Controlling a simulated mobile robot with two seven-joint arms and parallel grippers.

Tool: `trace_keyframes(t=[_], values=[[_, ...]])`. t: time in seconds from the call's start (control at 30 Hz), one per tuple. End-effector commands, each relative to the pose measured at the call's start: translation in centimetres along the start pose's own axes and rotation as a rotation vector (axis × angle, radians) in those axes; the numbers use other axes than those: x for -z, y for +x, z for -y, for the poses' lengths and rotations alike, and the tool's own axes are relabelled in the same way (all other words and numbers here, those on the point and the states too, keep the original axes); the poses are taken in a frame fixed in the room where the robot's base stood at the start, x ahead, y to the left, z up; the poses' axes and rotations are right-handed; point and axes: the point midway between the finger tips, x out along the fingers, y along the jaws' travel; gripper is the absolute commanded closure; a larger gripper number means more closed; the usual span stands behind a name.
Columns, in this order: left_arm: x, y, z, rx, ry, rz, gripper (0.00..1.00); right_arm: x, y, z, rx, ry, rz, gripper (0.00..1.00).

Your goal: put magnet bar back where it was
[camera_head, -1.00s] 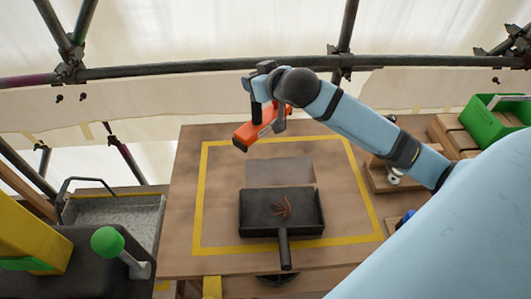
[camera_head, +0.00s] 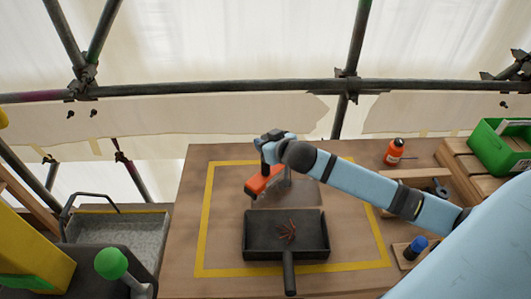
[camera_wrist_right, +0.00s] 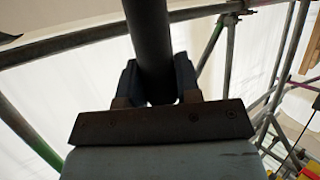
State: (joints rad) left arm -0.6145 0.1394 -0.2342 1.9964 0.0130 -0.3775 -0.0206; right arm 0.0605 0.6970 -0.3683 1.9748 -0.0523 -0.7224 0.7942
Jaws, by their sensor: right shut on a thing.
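The orange-red magnet bar (camera_head: 263,183) is in my right gripper (camera_head: 268,152), which is shut on its dark handle. The bar is over the yellow-outlined area of the table, just behind the black pan. Whether it touches the table I cannot tell. In the right wrist view, a dark round handle (camera_wrist_right: 150,40) runs between the two fingers (camera_wrist_right: 157,88); the bar's orange body does not show there. My left gripper is not in view.
A grey rectangle (camera_head: 308,193) lies behind the pan, partly hidden. At right are an orange bottle (camera_head: 395,152), a blue-topped tool (camera_head: 415,246), and a green bin (camera_head: 495,150). A grey tray (camera_head: 118,237) is at left. Scaffold pipes (camera_head: 230,87) cross behind the wooden table (camera_head: 190,200).

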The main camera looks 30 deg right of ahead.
Motion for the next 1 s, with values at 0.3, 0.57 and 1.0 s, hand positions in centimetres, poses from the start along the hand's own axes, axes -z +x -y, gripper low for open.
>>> trace_keyframes(t=[0.3,0.57,1.0], values=[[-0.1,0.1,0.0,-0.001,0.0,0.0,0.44,-3.5,1.5,0.0,0.0,-0.001,-0.001,1.0],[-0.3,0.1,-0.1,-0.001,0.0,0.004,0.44,-3.8,1.6,0.0,0.001,-0.001,-0.002,1.0],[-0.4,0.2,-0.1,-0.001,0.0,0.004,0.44,-4.3,1.8,0.0,0.0,-0.001,0.0,0.43]])
